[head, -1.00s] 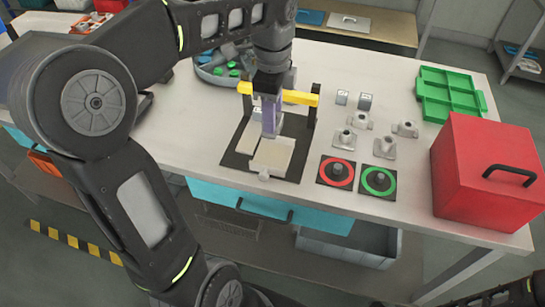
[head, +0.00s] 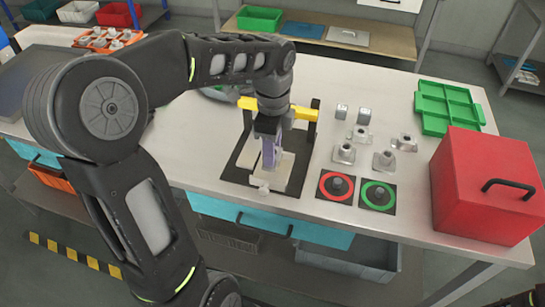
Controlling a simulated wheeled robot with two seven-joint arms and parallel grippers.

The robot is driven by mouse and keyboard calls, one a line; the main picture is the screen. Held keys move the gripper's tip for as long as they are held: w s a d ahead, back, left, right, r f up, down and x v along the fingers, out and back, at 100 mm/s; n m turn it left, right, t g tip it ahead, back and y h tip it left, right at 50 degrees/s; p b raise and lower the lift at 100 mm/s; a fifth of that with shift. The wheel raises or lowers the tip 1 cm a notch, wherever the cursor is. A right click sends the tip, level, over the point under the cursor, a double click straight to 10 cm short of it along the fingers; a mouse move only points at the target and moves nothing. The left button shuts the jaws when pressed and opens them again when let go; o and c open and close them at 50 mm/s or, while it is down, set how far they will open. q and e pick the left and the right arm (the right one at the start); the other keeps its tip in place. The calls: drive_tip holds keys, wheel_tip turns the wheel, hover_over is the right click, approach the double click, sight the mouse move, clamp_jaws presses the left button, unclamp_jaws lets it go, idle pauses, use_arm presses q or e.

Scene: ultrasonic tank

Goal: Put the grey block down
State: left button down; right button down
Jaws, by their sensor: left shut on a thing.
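My left gripper (head: 268,163) reaches down under the yellow crossbar (head: 300,111) of a small black-based fixture (head: 234,172). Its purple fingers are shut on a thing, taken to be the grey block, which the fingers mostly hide. The fingertips are low, at or just over a pale plate (head: 284,174) on the fixture; I cannot tell whether the held thing touches it. My right gripper is not in view.
Several grey metal parts (head: 384,160) stand right of the fixture. Below them are a red-ringed pad (head: 325,192) and a green-ringed pad (head: 366,200). A red box (head: 470,190) and a green tray (head: 450,108) stand at the right. The table's front edge is close to the fixture.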

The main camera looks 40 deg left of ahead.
use_arm(q)
drive_tip(key=shift+f, duration=1.85)
drive_tip(key=shift+f, duration=0.15)
drive_tip(key=c, duration=1.1)
unclamp_jaws()
wheel_tip(320, 180, up, 12)
drive_tip(key=shift+r, duration=0.15)
